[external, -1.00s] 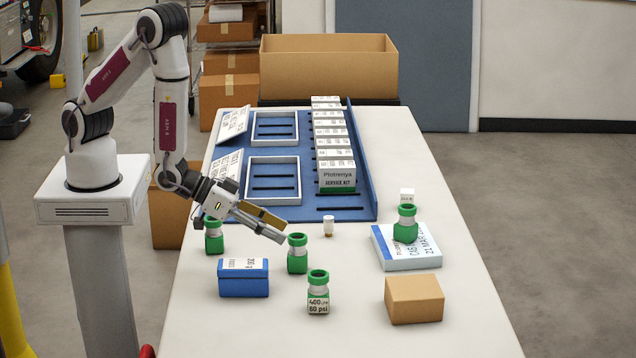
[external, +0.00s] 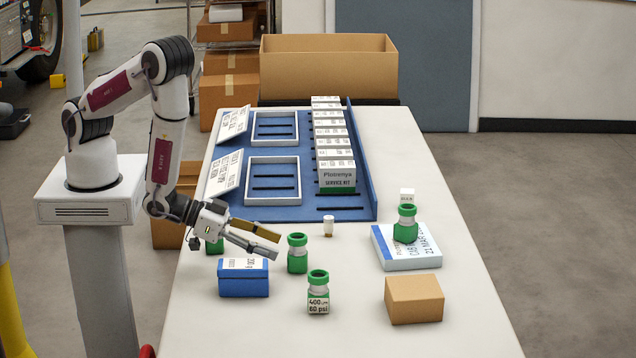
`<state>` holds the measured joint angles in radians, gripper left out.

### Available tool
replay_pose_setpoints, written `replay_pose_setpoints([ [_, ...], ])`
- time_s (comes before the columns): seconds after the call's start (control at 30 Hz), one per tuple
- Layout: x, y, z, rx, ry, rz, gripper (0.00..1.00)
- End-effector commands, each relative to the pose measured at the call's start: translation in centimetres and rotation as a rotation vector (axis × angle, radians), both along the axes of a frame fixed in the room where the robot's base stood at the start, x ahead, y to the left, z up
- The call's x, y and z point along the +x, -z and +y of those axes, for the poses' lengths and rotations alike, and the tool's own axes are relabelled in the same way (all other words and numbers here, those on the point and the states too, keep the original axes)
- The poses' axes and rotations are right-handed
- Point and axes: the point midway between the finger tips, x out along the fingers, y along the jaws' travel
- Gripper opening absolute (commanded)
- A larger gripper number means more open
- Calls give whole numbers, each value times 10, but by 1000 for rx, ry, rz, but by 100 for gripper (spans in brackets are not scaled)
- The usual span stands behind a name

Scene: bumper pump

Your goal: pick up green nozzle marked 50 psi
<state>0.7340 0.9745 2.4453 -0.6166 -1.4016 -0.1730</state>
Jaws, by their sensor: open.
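Several green-and-white nozzles stand on the white table. The front nozzle (external: 318,293) has a label that seems to read 400 and 60 psi. Another nozzle (external: 297,254) stands just behind it, with no readable label. A third nozzle (external: 214,246) is at the left, mostly hidden behind my gripper. One more nozzle (external: 406,224) stands on a white-and-blue box at the right. I cannot make out a 50 psi mark on any. My gripper (external: 264,243) is open and empty, pointing right, above and behind the blue box and left of the second nozzle.
The blue box (external: 243,279) lies close below my gripper. A brown carton (external: 414,299) sits front right. A small white bottle (external: 328,227) stands mid-table. The blue rack (external: 362,170) with service kits fills the back.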

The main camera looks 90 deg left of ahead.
Motion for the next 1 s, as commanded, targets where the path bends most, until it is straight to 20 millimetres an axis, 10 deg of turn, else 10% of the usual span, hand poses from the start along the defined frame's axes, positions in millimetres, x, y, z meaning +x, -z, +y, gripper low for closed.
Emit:
replay_pose_setpoints([
  [1.0, 43, 19, -1, 0, -2, -1, 51],
])
